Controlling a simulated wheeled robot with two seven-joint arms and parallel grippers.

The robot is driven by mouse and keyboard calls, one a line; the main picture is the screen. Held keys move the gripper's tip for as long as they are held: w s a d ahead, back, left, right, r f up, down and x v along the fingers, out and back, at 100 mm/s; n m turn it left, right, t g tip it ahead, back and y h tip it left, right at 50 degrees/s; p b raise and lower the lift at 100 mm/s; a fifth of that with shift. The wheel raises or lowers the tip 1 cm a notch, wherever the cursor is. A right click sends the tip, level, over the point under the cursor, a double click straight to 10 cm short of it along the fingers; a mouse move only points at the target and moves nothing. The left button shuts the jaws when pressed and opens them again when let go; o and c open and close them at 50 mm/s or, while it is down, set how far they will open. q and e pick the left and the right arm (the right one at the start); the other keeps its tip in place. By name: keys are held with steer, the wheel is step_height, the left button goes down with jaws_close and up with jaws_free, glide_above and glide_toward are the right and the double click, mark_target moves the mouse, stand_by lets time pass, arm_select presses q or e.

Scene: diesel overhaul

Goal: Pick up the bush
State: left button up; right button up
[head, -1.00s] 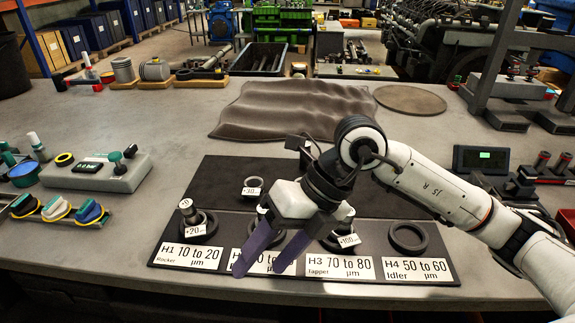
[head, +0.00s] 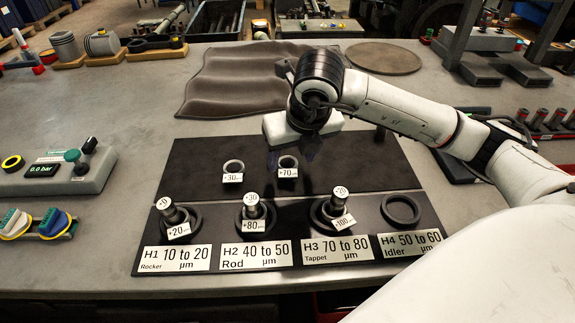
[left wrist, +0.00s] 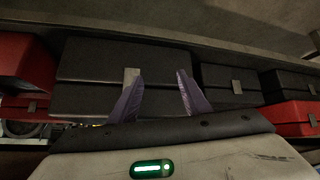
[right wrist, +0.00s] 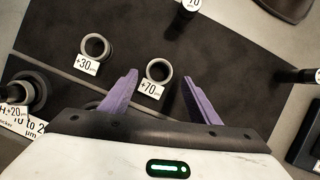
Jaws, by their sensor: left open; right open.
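The bushes are small grey rings on the black mat (head: 215,148). One tagged +70 (head: 288,163) also shows in the right wrist view (right wrist: 159,71); another tagged +30 (head: 233,167) lies to its left. Bushes tagged +20, +80 and +100 are with the dark rings at H1, H2 and H3, partly hidden by upright gauges. My right gripper (right wrist: 159,75) is open, its purple fingers either side of the +70 bush in its view; I cannot tell their height. My left gripper (left wrist: 160,74) is open and empty, away from the mat.
Upright gauges stand at H1 (head: 168,210), H2 (head: 251,206) and H3 (head: 339,200). H4 holds an empty dark ring (head: 401,210). A pressure box (head: 60,172) sits left of the mat. Dark cases (left wrist: 150,60) and red boxes fill the left wrist view.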

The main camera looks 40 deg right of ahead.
mark_target(289, 163)
steer(key=shift+x, duration=1.5)
steer(key=shift+a, duration=0.1)
steer(key=c, duration=1.1)
steer(key=shift+c, duration=0.2)
steer(key=shift+r, duration=0.15)
